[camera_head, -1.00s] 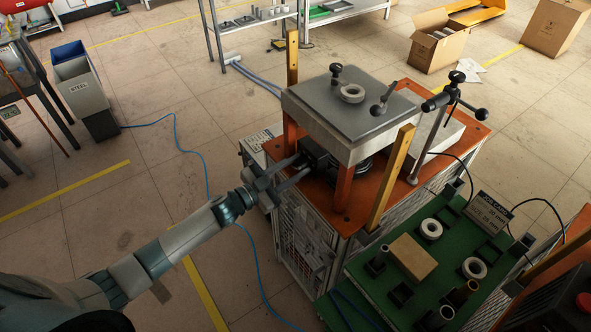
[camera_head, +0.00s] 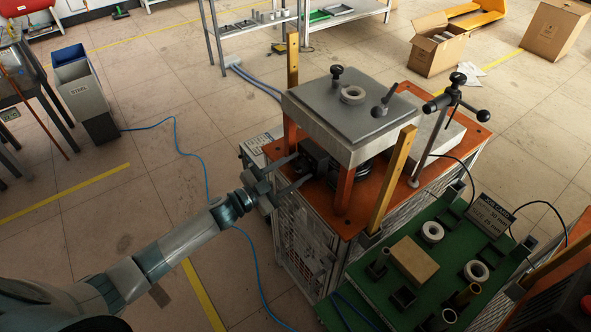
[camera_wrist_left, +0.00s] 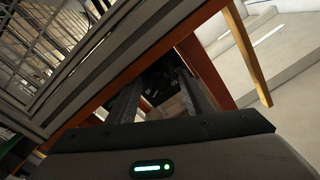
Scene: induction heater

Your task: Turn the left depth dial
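The induction heater is an orange-topped machine (camera_head: 380,196) with a grey square slab (camera_head: 330,108) on orange posts. My left gripper (camera_head: 301,170) is at its near left side, its two fingers apart and pointing under the slab toward a dark block (camera_head: 316,154). In the left wrist view the fingers (camera_wrist_left: 160,88) reach past an orange edge into a dark recess, with nothing clearly between them. I cannot make out the left depth dial; it is in shadow or behind the fingers. My right gripper is not in view.
A yellow upright bar (camera_head: 391,180) and an orange post (camera_head: 344,188) stand right of the fingers. A green bench (camera_head: 372,268) with rings and a tan block (camera_head: 414,260) is at the lower right.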

